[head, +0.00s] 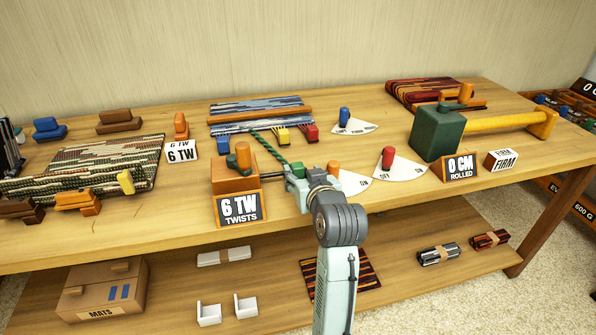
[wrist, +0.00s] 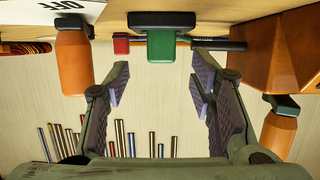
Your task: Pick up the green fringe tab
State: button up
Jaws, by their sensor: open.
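In the head view the green tab (head: 297,169) shows small at the end of a green twisted cord (head: 270,148), partly hidden by my gripper. My gripper (wrist: 158,80) is open and empty, its two fingers spread wide. In the head view my gripper (head: 292,180) is at the table's front middle, beside the orange twist box.
The orange twist box (head: 223,208) stands left of my gripper. An orange peg (head: 333,168) on a white dial stands close on the right. A green block (head: 437,132) stands farther right.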

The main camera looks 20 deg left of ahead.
aim_at(298, 166)
jog(key=p+x, duration=0.1)
jog(key=x, duration=0.5)
jog(key=shift+a+r+p, duration=0.1)
jog(key=shift+r+p, duration=0.1)
jog(key=shift+p, duration=0.1)
grip_shut()
dwell(0.4)
